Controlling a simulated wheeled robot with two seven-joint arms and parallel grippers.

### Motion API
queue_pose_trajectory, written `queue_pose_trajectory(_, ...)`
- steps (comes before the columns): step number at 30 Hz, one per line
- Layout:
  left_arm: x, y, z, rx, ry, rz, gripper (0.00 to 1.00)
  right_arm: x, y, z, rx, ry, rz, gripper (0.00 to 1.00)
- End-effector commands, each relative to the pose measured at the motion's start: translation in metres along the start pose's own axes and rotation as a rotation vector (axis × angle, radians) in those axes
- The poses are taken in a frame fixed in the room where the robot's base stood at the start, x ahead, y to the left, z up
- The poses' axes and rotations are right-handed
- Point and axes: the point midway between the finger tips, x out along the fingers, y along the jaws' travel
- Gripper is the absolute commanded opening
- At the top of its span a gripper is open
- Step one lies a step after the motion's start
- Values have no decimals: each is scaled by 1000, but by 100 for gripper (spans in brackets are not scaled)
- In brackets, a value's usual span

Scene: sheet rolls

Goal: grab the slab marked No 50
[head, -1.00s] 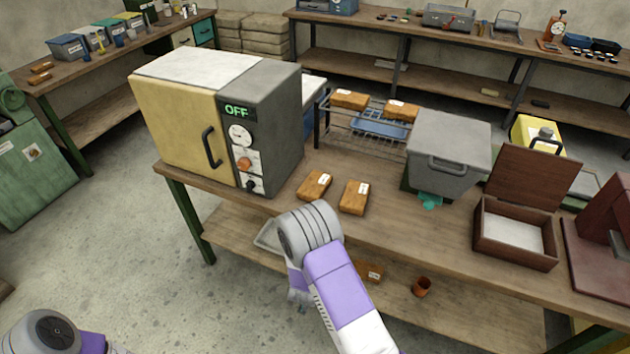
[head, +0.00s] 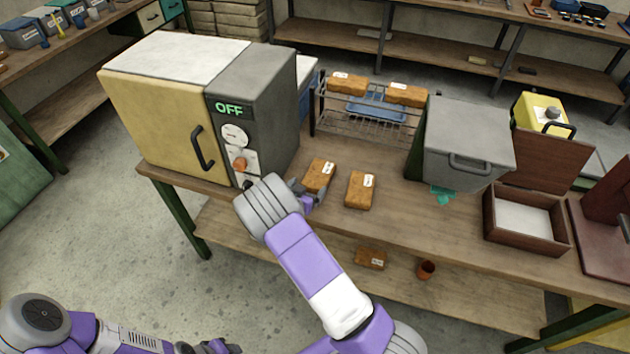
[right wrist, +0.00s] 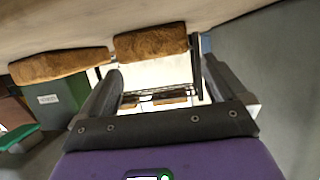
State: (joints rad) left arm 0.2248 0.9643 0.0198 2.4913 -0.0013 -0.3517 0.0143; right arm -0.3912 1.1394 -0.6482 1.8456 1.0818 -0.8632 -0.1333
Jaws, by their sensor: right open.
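Several orange-brown slabs with small white labels are in the head view; the labels are too small to read. Two lie on the bench, a left one (head: 320,175) and a right one (head: 360,190). Two more rest on the wire rack, a left one (head: 346,86) and a right one (head: 407,95). Another slab (head: 371,259) is on the lower shelf. My right gripper (head: 311,193) is open at the near side of the left bench slab. In the right wrist view this slab (right wrist: 150,43) sits ahead between the open fingers. My left gripper (head: 216,347) barely shows at the bottom edge.
An oven reading OFF (head: 251,90) stands close left of my right gripper. The wire rack (head: 362,127) is behind the bench slabs. A grey lidded bin (head: 467,140) and an open wooden box (head: 525,220) stand to the right. A small brown pot (head: 426,270) is on the lower shelf.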

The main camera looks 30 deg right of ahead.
Motion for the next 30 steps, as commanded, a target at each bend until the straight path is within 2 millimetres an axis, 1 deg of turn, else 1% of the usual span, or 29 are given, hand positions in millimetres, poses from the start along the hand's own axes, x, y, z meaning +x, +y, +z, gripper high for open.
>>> queue_pose_trajectory(1,4,-2,0,0,0,0,43,14,10,17,-1,-32,17,100)
queue_pose_trajectory(3,6,-2,0,0,0,0,43,24,11,18,-1,-33,17,100)
queue_pose_trajectory(6,7,-3,-1,0,1,0,43,32,12,19,0,-36,17,100)
queue_pose_trajectory(14,7,-3,-1,0,1,0,43,34,12,21,-1,-41,17,100)
queue_pose_trajectory(15,7,-3,-1,0,1,0,43,33,12,21,-2,-42,17,93)
queue_pose_trajectory(25,8,-3,-1,0,1,0,43,32,10,22,-3,-43,13,42)
queue_pose_trajectory(26,8,-3,-1,0,1,0,43,32,9,21,-2,-39,13,40)
queue_pose_trajectory(29,8,-3,-1,0,1,0,43,32,9,21,-2,-38,12,40)
queue_pose_trajectory(30,8,-3,-1,0,1,0,43,32,9,21,-2,-38,12,30)
